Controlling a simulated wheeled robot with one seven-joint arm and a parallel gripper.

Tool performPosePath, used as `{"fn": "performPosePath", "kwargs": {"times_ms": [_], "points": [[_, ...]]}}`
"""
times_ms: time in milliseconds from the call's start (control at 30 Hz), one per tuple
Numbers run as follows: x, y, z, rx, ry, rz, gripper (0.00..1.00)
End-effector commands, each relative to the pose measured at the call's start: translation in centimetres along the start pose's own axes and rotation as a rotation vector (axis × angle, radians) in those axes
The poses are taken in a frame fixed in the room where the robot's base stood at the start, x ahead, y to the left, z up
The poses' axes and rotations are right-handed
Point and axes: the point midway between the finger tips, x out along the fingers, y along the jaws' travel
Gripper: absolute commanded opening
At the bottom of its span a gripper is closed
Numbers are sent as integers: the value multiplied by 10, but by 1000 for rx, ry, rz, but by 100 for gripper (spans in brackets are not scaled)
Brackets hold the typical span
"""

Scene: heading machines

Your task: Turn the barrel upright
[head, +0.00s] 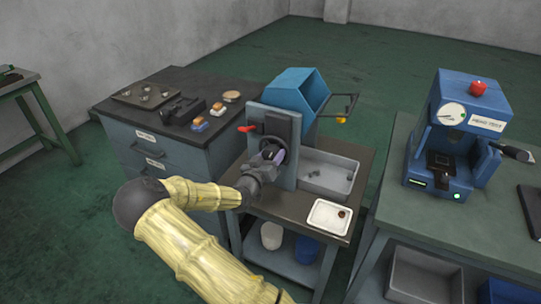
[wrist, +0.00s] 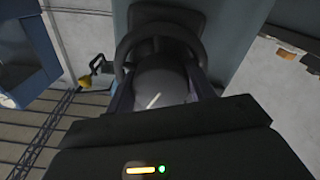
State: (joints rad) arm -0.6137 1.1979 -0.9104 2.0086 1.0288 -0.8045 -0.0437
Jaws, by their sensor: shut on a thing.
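The blue six-sided barrel (head: 298,90) sits on top of the grey-blue machine post (head: 286,165). It is tilted, with its open mouth facing to the right. A black ring-shaped handwheel (wrist: 125,45) is on the face of the post, with a dark round hub (wrist: 163,88) bearing a white line. My gripper (head: 271,156) is at the front of the post. In the wrist view its two fingers (wrist: 162,92) stand on either side of the hub and are shut on it. The finger contact is partly hidden by the gripper body.
A red lever (head: 246,128) sticks out left of the post. A black bar frame with a yellow knob (head: 341,120) sticks out right of the barrel. A grey bin (head: 322,190) and white tray (head: 318,217) stand beside the post. A blue press (head: 455,120) is at right.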

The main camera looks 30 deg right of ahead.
Motion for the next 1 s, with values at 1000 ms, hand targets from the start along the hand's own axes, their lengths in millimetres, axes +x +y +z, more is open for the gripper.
{"fn": "performPosePath", "kwargs": {"times_ms": [1000], "points": [[-1,1,2,-453,3,-8,31]]}}
